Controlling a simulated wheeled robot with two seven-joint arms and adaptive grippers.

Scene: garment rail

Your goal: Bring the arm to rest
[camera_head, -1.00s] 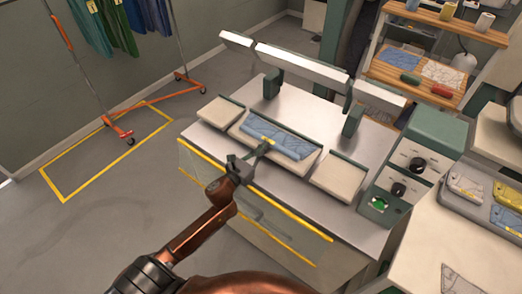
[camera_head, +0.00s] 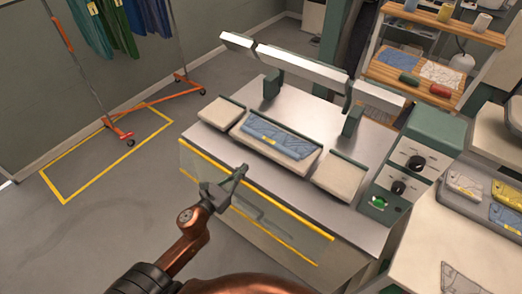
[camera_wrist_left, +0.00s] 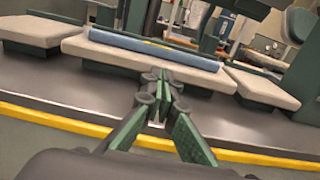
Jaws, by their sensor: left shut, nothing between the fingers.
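My left gripper (camera_head: 241,172) is shut and empty. In the head view it is in front of the pressing machine, over its yellow-edged front guard. In the left wrist view its closed fingers (camera_wrist_left: 160,80) point toward the middle pad. A folded blue garment (camera_head: 285,139) with a yellow tag lies flat on that middle pad (camera_head: 304,168); its edge also shows in the left wrist view (camera_wrist_left: 150,47). The gripper is apart from the garment. My right gripper is not in view.
The press has side pads (camera_head: 340,177) and raised grey bars above. A control box with a green button (camera_head: 379,202) stands at its right. The yellow-edged guard (camera_head: 290,220) runs along the front. A garment rail (camera_head: 130,115) stands at the left, with open floor around it.

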